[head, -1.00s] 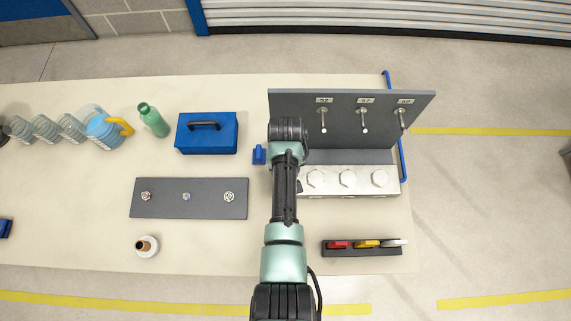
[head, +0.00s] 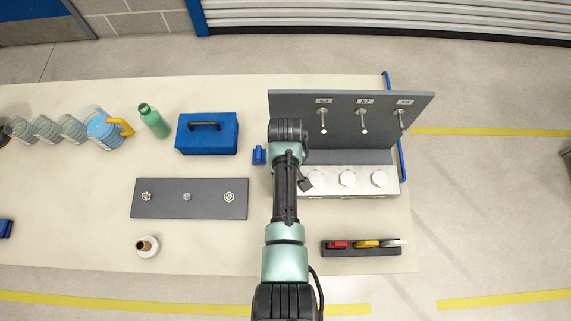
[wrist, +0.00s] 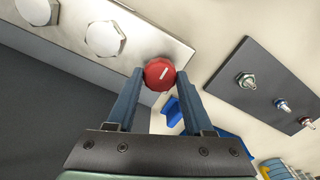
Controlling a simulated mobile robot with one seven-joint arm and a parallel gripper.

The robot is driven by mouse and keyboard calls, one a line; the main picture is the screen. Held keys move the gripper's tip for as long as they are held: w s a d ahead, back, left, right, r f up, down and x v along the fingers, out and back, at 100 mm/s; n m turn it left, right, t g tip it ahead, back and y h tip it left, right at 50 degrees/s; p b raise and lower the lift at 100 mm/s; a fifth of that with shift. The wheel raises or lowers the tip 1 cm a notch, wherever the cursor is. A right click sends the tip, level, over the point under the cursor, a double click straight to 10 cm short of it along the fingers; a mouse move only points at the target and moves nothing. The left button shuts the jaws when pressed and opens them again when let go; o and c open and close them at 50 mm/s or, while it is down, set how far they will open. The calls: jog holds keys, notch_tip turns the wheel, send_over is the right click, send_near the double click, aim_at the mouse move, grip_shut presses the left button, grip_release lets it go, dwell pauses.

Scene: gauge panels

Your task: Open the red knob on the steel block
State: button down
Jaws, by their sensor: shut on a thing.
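The red knob (wrist: 156,76) sits at the end of the steel block (wrist: 152,45) in the wrist view, with a short slanted white mark on its face. My gripper (wrist: 160,74) is shut on the knob, one finger on each side of its rim. In the head view the steel block (head: 352,193) lies at the foot of the grey upright panel. There my arm hides the red knob and my fingers.
White hexagonal caps (wrist: 104,39) stand along the block beside the knob. The upright panel (head: 345,145) with several levers rises behind. A grey plate (head: 215,207), a blue box (head: 222,140) and a rack of coloured handles (head: 345,251) lie around.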

jog(key=shift+c, duration=1.4)
grip_release()
jog(key=shift+r, duration=0.1)
notch_tip(320, 180, up, 13)
jog(key=b, duration=0.1)
jog(key=shift+b, duration=0.3)
